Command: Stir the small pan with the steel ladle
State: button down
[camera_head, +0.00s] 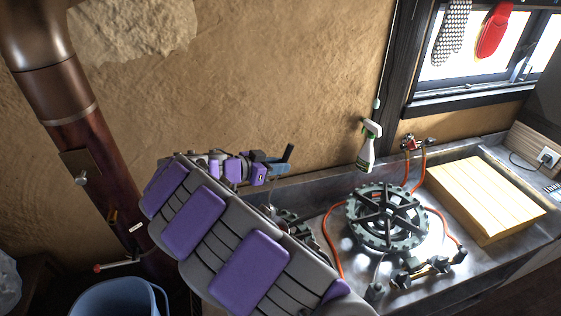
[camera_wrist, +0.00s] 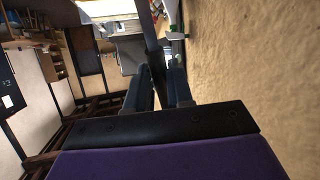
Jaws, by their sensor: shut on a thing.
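My gripper (camera_head: 279,168) is near the clay wall, above the back left edge of the metal counter. Its blue fingers also show in the wrist view (camera_wrist: 164,82). They are shut on a long tool with a dark handle (camera_wrist: 156,66) and a grey shaft, which appears to be the steel ladle (camera_wrist: 148,30). A short dark end of the handle (camera_head: 289,152) sticks up past the fingers in the head view. The ladle's bowl cannot be made out. I cannot make out the small pan in either view; my arm covers part of the counter.
A round black burner (camera_head: 387,217) with an orange hose stands bare on the metal counter (camera_head: 493,262). A spray bottle (camera_head: 368,146) stands by the wall. A yellow wooden board (camera_head: 486,199) lies at right. A blue bucket (camera_head: 118,298) is low at left, near a brown pipe (camera_head: 92,150).

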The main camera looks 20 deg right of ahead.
jog(key=shift+w+d+f, duration=0.1)
jog(key=shift+w+f, duration=0.15)
jog(key=shift+f, duration=0.35)
notch_tip(320, 180, down, 10)
jog(key=b, duration=0.8)
jog(key=shift+s+a, duration=0.35)
jog(key=shift+a, duration=0.1)
jog(key=shift+b, duration=0.3)
